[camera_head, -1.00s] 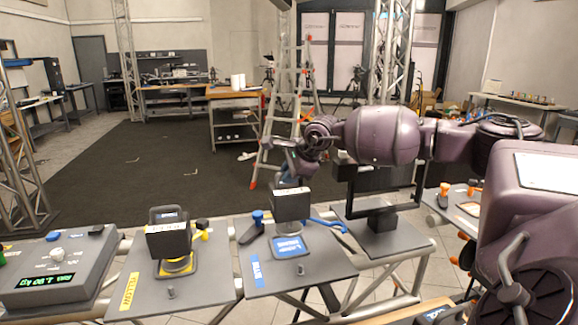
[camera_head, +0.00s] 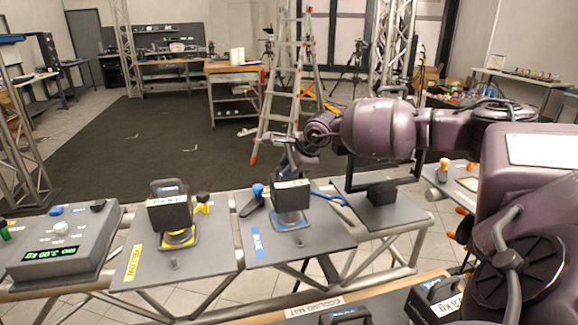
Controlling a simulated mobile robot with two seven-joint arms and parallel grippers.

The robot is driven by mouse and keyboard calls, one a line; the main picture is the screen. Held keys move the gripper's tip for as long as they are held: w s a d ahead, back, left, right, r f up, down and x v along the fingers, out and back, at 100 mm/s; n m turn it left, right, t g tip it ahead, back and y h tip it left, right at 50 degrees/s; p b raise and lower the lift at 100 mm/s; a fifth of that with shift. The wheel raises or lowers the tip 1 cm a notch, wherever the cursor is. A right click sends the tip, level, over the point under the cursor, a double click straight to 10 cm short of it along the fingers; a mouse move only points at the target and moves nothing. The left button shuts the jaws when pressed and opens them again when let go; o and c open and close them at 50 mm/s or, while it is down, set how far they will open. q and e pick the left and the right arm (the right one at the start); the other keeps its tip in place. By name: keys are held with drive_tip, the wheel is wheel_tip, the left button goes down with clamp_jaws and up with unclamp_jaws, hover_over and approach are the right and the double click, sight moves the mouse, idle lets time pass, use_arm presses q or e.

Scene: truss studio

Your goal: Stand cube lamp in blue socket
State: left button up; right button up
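A dark cube lamp (camera_head: 291,195) with a pale label stands upright at the blue socket (camera_head: 291,224), on the plate marked BLUE. Its lower edge overlaps the back of the socket in the picture; I cannot tell whether it is fully seated. My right gripper (camera_head: 288,168) is at the top of the lamp and appears shut on it, its fingers partly hidden behind the lamp. My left gripper is not in view.
Another dark cube lamp (camera_head: 170,212) stands in the yellow socket (camera_head: 178,240) to the left. A grey display box (camera_head: 62,245) is far left. More lamps (camera_head: 433,296) lie on the front mat.

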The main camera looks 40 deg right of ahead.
drive_tip(key=shift+o, duration=1.3)
drive_tip(key=shift+r, duration=0.2)
drive_tip(key=v, duration=1.1)
drive_tip(key=shift+s+r+p, duration=0.25)
drive_tip(key=shift+r+p, duration=0.1)
drive_tip(key=shift+p, duration=0.1)
